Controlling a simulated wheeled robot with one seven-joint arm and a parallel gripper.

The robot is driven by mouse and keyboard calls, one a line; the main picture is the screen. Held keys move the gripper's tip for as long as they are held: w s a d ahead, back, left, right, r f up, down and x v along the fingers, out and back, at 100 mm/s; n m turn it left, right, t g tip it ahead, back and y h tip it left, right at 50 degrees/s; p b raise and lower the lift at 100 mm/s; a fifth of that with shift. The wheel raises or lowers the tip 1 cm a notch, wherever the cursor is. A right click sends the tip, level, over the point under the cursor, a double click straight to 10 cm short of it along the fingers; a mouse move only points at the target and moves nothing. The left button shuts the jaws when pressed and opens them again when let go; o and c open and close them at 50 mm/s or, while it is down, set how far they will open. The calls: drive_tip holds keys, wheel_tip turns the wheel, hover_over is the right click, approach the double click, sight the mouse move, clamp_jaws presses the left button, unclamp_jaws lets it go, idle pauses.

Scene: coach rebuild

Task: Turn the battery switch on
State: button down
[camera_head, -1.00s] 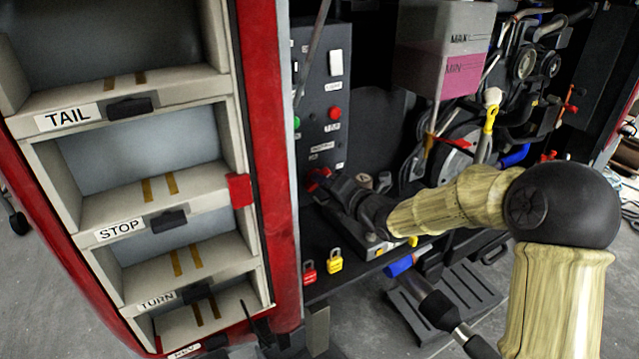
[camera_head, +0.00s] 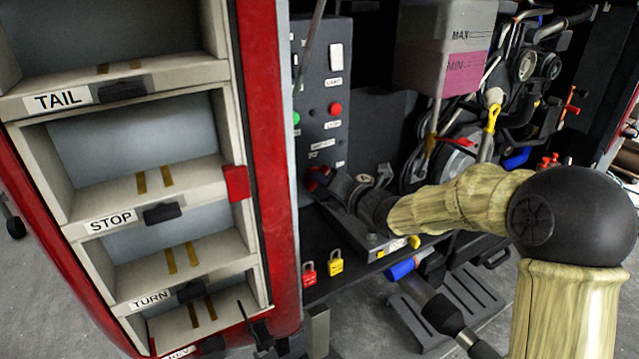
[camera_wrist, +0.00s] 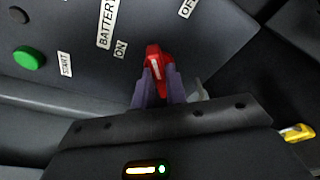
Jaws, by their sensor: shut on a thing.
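The battery switch is a red handle (camera_wrist: 154,62) on the dark panel, below the BATTERY label (camera_wrist: 107,22) in the wrist view. The ON label (camera_wrist: 121,48) is to its left and the OFF label (camera_wrist: 187,8) is up and to its right. My gripper (camera_wrist: 157,83) has its two grey-purple fingers shut on the handle, one on each side. In the head view my gripper (camera_head: 328,183) reaches the red switch (camera_head: 317,177) low on the panel, and my gripper hides part of it. The handle's base is hidden by the fingers.
A green START button (camera_wrist: 28,58) sits left of the switch in the wrist view. A red button (camera_head: 335,109) is above it in the head view. The red-edged shelf unit (camera_head: 268,150) stands close on the left.

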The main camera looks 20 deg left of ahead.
drive_tip(key=shift+s+a+f+n+h+b, duration=0.1)
drive_tip(key=shift+n+h+b, duration=0.3)
drive_tip(key=shift+n+b, duration=1.8)
drive_tip(key=shift+m+b, duration=0.4)
drive_tip(key=shift+b, duration=0.45)
drive_tip(key=shift+n+b, duration=0.4)
drive_tip(key=shift+b, duration=0.45)
drive_tip(key=shift+n+t+h+b, duration=0.6)
drive_tip(key=shift+n+b, duration=1.5)
drive_tip(key=shift+b, duration=1)
drive_tip(key=c, duration=1.2)
unclamp_jaws()
drive_tip(key=shift+c, duration=0.2)
drive_tip(key=f+b+v, duration=0.1)
drive_tip(key=v, duration=0.7)
drive_tip(key=shift+s+d+b, duration=0.35)
drive_tip(key=shift+s+d, duration=0.05)
drive_tip(key=shift+s, duration=0.05)
